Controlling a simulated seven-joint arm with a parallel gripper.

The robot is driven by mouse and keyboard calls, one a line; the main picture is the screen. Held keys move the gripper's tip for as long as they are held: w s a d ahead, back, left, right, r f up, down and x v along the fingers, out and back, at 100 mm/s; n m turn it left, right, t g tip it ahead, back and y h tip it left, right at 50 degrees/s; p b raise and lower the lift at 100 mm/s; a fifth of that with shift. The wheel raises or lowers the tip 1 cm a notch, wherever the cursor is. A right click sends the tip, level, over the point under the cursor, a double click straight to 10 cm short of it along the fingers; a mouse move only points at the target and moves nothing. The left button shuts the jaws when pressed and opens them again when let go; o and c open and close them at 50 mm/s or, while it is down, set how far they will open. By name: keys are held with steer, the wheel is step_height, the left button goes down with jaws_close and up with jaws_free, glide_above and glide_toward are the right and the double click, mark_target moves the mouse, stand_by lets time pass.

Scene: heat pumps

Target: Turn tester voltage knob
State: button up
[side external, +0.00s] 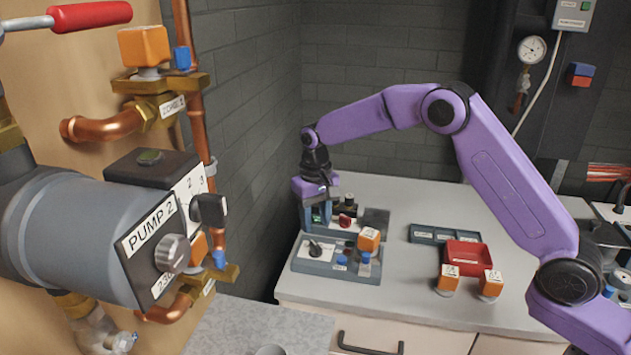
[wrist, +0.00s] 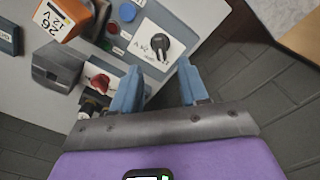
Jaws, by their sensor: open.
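The tester is a grey-blue box (side external: 335,262) on the counter in the side view. Its white panel carries a black knob (side external: 315,247). In the wrist view the black knob (wrist: 154,44) sits on a white panel with letters, just beyond my fingertips and roughly between their lines. My gripper (wrist: 160,72) is open, with two blue fingers apart and nothing between them. In the side view my gripper (side external: 318,213) points down behind the tester panel, partly hidden. A red knob (wrist: 99,83) lies left of my fingers in the wrist view.
An orange block (wrist: 62,18) stands on the tester side, with blue (wrist: 127,12) and red (wrist: 112,28) buttons nearby. A red tray (side external: 467,254) and orange-topped parts (side external: 448,277) lie to the right. A large pump (side external: 90,235) fills the left foreground.

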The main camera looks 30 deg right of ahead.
step_height(320, 180, up, 10)
steer(key=shift+r, duration=0.25)
stand_by(0.5)
steer(key=s+r+n, duration=0.1)
steer(key=s+n, duration=0.6)
steer(key=s, duration=1.4)
steer(key=s+d+f+n, duration=0.2)
steer(key=s+d, duration=0.3)
steer(key=s, duration=0.5)
steer(key=s+d+f+n, duration=0.2)
steer(key=s+d, duration=0.4)
steer(key=s, duration=0.4)
steer(key=shift+s+d+f+n, duration=0.2)
steer(key=shift+s+f+n, duration=0.1)
steer(key=shift+n, duration=0.4)
steer(key=shift+r, duration=0.1)
